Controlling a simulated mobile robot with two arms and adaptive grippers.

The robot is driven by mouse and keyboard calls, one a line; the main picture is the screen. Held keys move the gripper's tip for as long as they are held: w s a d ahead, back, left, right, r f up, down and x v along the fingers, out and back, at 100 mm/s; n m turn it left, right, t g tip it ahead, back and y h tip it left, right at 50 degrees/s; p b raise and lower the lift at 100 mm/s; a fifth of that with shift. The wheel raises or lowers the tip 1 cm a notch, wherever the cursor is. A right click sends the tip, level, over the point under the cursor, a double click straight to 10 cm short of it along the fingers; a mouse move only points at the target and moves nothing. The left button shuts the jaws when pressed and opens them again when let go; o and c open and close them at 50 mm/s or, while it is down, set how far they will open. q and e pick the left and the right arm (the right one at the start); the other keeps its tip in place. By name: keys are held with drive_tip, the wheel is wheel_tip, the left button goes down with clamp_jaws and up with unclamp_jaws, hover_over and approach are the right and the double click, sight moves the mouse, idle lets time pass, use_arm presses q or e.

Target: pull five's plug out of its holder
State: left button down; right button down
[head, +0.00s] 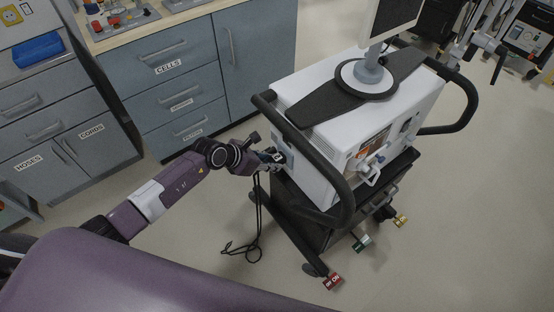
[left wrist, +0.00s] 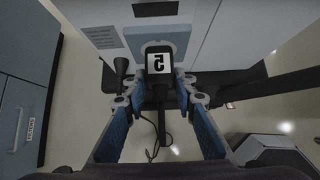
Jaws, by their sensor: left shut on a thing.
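The ventilator (head: 330,110), a white box on a black cart, stands right of centre in the head view. My left gripper (head: 267,157) is at its left side. Five's plug (left wrist: 159,85) is dark, with a white label marked 5, upside down in the left wrist view. My left gripper (left wrist: 158,96) is shut on the plug, its blue-padded fingers either side. Behind the plug is a blue-grey panel (left wrist: 160,40) on the ventilator's side. Whether the plug is still seated in its holder cannot be told. A black cord (head: 259,215) hangs below to the floor. My right gripper is out of view.
Blue-grey cabinets (head: 170,60) with labelled drawers stand at the back left. The cart's black handle rail (head: 335,180) curves close right of my gripper. The floor left of the cart is mostly clear.

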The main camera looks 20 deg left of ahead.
use_arm(q)
drive_tip(key=shift+s+a+f, duration=0.1)
drive_tip(key=s+a+p, duration=0.1)
drive_tip(key=s, duration=0.1)
drive_tip(key=s+a, duration=0.2)
drive_tip(key=shift+a+p, duration=0.1)
drive_tip(key=shift+p, duration=0.25)
idle(0.7)
idle(0.4)
